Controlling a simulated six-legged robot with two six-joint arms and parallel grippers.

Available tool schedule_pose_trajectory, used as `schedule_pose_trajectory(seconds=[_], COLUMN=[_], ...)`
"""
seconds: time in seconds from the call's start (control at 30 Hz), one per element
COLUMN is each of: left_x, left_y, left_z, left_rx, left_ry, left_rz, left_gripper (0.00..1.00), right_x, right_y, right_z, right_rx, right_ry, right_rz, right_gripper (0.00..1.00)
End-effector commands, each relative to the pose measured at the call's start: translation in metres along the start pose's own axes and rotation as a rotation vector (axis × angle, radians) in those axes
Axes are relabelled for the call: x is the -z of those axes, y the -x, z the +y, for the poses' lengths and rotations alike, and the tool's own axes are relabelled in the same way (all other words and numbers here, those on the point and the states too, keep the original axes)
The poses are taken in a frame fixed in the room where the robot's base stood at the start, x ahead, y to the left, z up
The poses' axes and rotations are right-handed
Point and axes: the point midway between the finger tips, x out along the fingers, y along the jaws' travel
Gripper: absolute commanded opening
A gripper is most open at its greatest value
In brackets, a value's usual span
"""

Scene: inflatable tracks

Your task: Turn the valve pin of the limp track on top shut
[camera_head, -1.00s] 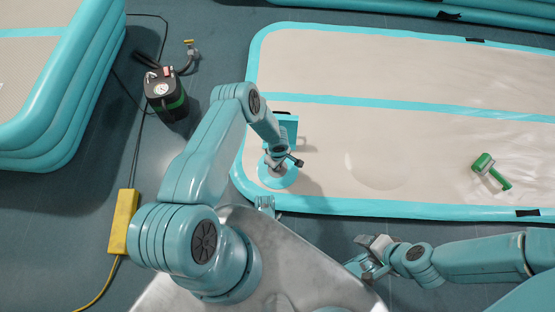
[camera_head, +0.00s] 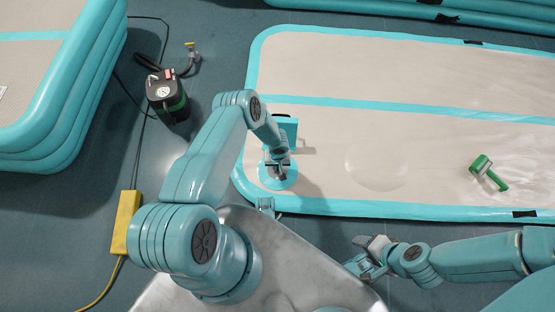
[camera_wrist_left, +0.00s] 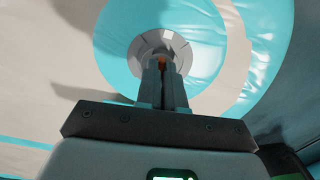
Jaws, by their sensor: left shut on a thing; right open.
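The limp track (camera_head: 420,70) lies flat and wrinkled, beige with teal edges, in the head view. Its round teal valve patch (camera_head: 290,183) is at its near left corner. In the left wrist view the grey valve ring (camera_wrist_left: 140,47) sits in the teal patch (camera_wrist_left: 225,50). My left gripper (camera_head: 277,172) is over the valve. In the left wrist view its fingers (camera_wrist_left: 162,72) are shut on the orange valve pin (camera_wrist_left: 160,62), which is mostly hidden between them. My right gripper (camera_head: 368,258) is open and empty, off the track's near edge.
A green-handled tool (camera_head: 488,173) lies on the track at right. A black pump (camera_head: 166,95) with a hose stands on the floor at left. A yellow power box (camera_head: 126,222) lies near my left arm. Stacked tracks (camera_head: 65,100) stand at upper left.

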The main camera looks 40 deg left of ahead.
Motion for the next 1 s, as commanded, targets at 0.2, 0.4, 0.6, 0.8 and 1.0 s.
schedule_pose_trajectory(seconds=[0.2,0.4,0.6,0.8,1.0], left_x=[-0.0003,-0.0003,-0.0003,-0.0003,-0.0002], left_y=[0.0,0.0,0.0,0.0,0.0], left_z=[-0.0001,-0.0001,-0.0001,-0.0001,-0.0001], left_rx=[0.001,0.001,0.001,0.001,0.001], left_ry=[-0.073,-0.099,-0.104,-0.104,-0.102], left_rz=[-0.001,-0.001,0.0,0.0,0.0], left_gripper=[0.0,0.0,0.0,0.17,0.33], right_x=[-0.0001,0.0,0.0,0.0,0.0001], right_y=[0.0003,0.0003,0.0003,0.0003,0.0003], right_z=[-0.0001,-0.0001,-0.0001,-0.0001,-0.0001], right_rx=[0.0,0.0,0.0,0.0,0.0], right_ry=[0.0,0.0,0.0,0.0,0.0], right_rz=[0.0,0.0,0.0,0.0,0.0], right_gripper=[0.57,0.57,0.57,0.57,0.57])
